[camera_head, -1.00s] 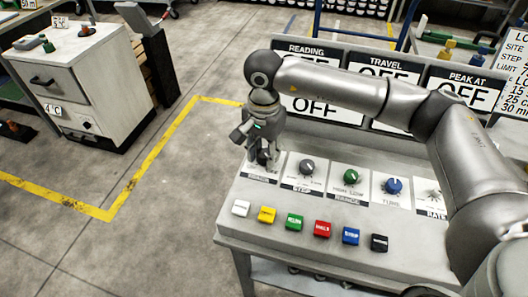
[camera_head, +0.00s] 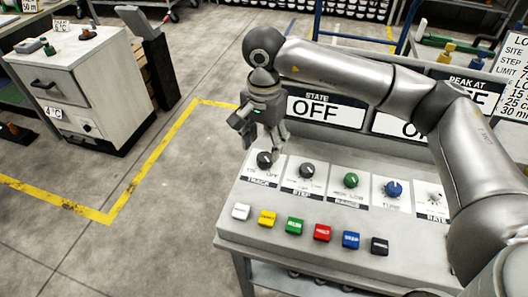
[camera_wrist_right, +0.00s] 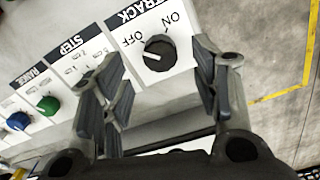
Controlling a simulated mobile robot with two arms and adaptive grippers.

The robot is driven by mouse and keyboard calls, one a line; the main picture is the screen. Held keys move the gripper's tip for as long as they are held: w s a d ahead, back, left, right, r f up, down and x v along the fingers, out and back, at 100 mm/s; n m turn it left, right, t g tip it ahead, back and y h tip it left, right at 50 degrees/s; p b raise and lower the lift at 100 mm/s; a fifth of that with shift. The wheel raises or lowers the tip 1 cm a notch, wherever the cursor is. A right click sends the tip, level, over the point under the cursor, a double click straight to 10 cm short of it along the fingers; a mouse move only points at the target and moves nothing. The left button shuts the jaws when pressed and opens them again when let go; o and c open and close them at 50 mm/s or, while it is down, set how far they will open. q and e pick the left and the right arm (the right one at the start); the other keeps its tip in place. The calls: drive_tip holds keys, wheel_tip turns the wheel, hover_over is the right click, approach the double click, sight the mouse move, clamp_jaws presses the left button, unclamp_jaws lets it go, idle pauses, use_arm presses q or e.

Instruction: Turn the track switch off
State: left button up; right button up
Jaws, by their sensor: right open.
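The track switch (camera_head: 264,159) is a dark round knob on a white plate at the left end of the console's knob row. In the right wrist view the knob (camera_wrist_right: 159,53) lies between and beyond the fingers, with TRACK, ON and OFF printed around it. Its white mark points toward the OFF side. The STATE sign (camera_head: 325,108) reads OFF. My right gripper (camera_head: 261,136) is open above the knob, apart from it; its two fingers also show in the right wrist view (camera_wrist_right: 160,85). My left gripper is not in view.
The STEP knob (camera_head: 307,170), green RANGE knob (camera_head: 351,180) and blue TUNE knob (camera_head: 394,188) stand to the right. Several coloured buttons line the console's front (camera_head: 260,235). Signs stand behind, partly hidden by my right arm.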

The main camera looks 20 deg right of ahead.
sight(264, 157)
wheel_tip(264, 157, up, 7)
idle(0.3)
drive_tip(key=shift+r, duration=0.1)
